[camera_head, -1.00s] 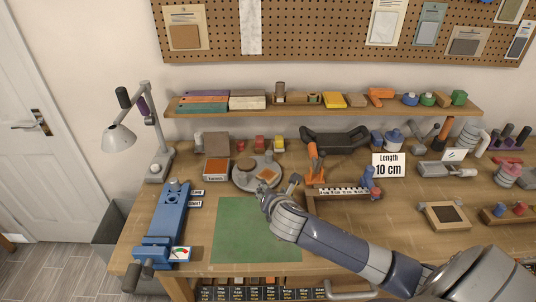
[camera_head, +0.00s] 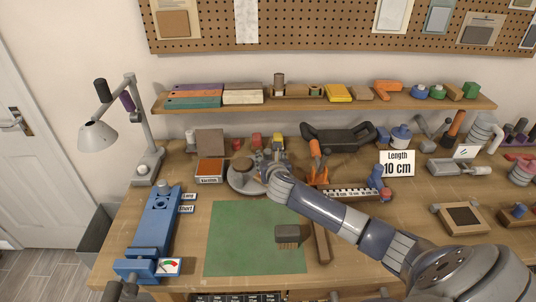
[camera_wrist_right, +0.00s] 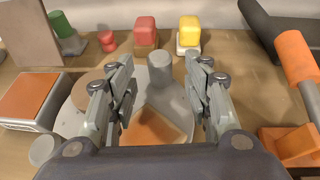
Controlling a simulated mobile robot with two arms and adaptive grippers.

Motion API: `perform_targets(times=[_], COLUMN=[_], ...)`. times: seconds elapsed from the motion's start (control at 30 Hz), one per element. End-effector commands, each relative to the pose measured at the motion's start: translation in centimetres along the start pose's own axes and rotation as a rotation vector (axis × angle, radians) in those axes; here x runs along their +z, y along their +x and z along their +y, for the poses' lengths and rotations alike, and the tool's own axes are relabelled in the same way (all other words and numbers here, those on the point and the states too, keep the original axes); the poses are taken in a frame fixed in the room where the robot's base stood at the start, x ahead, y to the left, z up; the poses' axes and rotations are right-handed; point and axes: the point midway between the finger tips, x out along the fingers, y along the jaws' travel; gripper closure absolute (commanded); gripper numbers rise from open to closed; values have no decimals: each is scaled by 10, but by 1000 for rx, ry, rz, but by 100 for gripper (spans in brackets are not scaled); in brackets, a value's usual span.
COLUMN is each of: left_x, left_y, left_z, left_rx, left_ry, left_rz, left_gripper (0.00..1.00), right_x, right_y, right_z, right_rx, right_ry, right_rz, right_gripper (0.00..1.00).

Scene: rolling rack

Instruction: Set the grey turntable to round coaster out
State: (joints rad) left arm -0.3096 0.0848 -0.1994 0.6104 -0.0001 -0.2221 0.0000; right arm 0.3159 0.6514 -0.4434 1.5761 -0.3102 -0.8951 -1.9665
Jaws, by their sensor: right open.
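The grey turntable (camera_head: 236,186) is a round disc on the bench behind the green mat; it also shows in the right wrist view (camera_wrist_right: 70,122). A brown round coaster (camera_wrist_right: 92,82) lies on its far left part, and an orange-brown square piece (camera_wrist_right: 155,128) lies on its near part. A grey upright knob (camera_wrist_right: 160,70) stands towards its far side. My right gripper (camera_head: 268,168) is over the turntable's right part, open, its fingers on either side of the knob in the wrist view. I cannot tell whether they touch it. My left gripper is not in view.
An orange-topped box (camera_head: 210,171) stands left of the turntable. Red and yellow blocks (camera_wrist_right: 189,32) stand behind it. An orange tool (camera_head: 316,158) stands to the right. A brush (camera_head: 287,236) lies on the otherwise clear green mat (camera_head: 240,225).

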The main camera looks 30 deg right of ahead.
Motion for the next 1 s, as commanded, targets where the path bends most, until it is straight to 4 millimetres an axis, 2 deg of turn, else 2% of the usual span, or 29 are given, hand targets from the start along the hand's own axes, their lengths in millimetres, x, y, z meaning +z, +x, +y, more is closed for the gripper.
perform_targets(times=[0.1,0.3,0.77,0.97,1.0], left_x=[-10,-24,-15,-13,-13], left_y=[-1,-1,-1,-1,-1], left_z=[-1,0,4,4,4], left_rx=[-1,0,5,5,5], left_ry=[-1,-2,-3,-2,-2], left_rz=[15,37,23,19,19], left_gripper=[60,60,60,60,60], right_x=[0,0,0,0,-1], right_y=[16,34,41,41,41], right_z=[0,0,1,0,0], right_rx=[-1,0,1,1,1], right_ry=[2,2,1,1,1], right_rz=[1,1,1,1,1], right_gripper=[54,54,54,100,100])
